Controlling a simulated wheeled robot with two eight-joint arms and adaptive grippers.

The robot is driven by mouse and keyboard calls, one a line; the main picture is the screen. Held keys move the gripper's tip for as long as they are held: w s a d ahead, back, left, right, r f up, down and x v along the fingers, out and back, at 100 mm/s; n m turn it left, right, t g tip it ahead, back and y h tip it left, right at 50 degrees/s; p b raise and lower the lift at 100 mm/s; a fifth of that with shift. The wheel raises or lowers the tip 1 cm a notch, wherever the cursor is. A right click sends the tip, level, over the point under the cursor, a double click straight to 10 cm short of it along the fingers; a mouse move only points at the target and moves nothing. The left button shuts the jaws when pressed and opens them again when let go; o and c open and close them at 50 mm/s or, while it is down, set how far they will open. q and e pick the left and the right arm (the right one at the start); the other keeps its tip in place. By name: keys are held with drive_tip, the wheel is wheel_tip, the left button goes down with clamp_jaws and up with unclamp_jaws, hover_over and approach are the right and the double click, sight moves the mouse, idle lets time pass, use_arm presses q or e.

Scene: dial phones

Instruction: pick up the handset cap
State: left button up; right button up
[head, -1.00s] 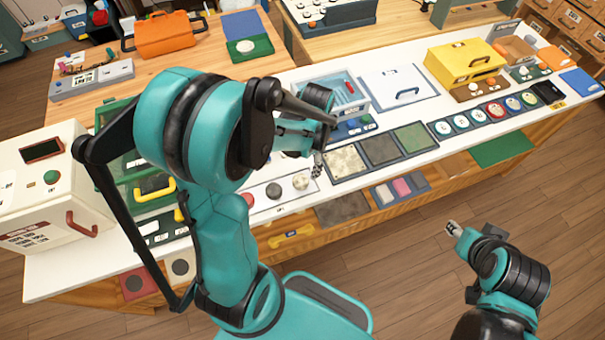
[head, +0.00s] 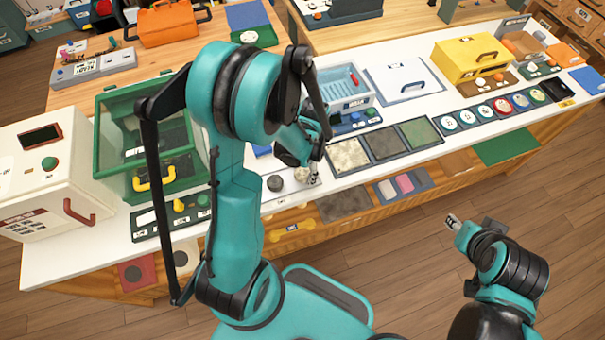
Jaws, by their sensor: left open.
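Round caps stand in a row on a pale panel at the front of the white counter. A dark cap (head: 274,183) and a whitish cap (head: 301,174) show. I cannot tell which one is the handset cap. My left gripper (head: 313,177) is open, pointing down close beside the whitish cap at its right. Whether it touches the cap cannot be told. My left arm hides the panel's left part. My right gripper (head: 453,222) is over the floor at the right, away from the counter, and its jaws are too small to read.
Textured square tiles (head: 382,144) lie right of the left gripper. Behind it are a blue-white bin (head: 344,88) and a white lidded box (head: 403,79). A green open case (head: 118,150) and a white machine (head: 42,185) stand at the left. A yellow box (head: 470,60) stands farther right.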

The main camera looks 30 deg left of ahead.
use_arm(q)
drive_tip(key=c, duration=1.1)
drive_tip(key=shift+r, duration=0.1)
